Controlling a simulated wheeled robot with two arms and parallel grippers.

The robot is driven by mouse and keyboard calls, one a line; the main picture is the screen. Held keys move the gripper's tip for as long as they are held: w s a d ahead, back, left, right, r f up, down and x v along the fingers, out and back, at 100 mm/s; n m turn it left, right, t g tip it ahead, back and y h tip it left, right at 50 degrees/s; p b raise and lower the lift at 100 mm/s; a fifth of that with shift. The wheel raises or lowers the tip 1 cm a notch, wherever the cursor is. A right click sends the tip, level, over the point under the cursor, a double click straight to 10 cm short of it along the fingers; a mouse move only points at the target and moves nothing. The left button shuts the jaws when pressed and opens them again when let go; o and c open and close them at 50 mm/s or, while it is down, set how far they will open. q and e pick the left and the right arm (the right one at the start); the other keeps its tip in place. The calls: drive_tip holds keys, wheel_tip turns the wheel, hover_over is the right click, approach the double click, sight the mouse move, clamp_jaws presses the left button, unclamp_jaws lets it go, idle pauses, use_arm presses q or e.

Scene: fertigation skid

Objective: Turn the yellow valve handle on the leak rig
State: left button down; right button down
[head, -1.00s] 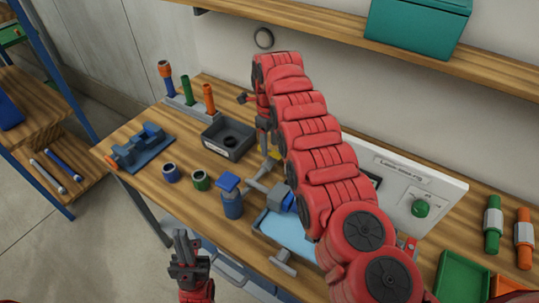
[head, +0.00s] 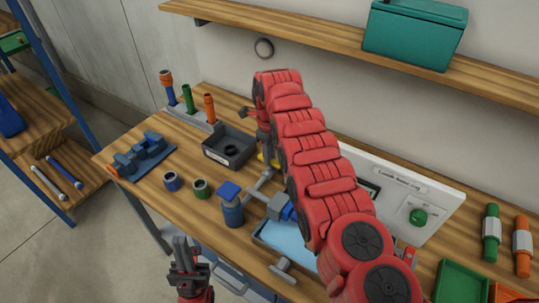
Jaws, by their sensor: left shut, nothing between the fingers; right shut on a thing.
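The leak rig shows a white panel (head: 436,196) with a green knob (head: 418,217), grey pipework (head: 260,187), a blue-capped bottle (head: 232,210) and a light blue tray (head: 285,246). A small part of the yellow valve handle (head: 262,158) shows beside the grey box. My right arm hides the rest of it and much of the rig. My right gripper (head: 263,149) points down at the handle and is shut on it; its fingertips are partly hidden. My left gripper (head: 184,246) is shut and empty, in front of the table's front edge.
A dark grey box (head: 229,155), a blue fixture (head: 143,158) and blue and green rings (head: 171,181) are on the left of the table. Tubes stand in a rack (head: 190,118) behind. A green bin (head: 462,284) is at right. A shelf (head: 300,40) hangs above.

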drive_tip(key=shift+f+n+b, duration=0.1)
drive_tip(key=shift+n+b, duration=1.15)
drive_tip(key=shift+n, duration=0.05)
drive_tip(key=shift+n+b, duration=0.3)
drive_tip(key=shift+n, duration=1.5)
drive_tip(key=n, duration=1.1)
drive_tip(key=shift+r+n, duration=0.2)
drive_tip(key=shift+n, duration=0.2)
drive_tip(key=c, duration=0.8)
unclamp_jaws()
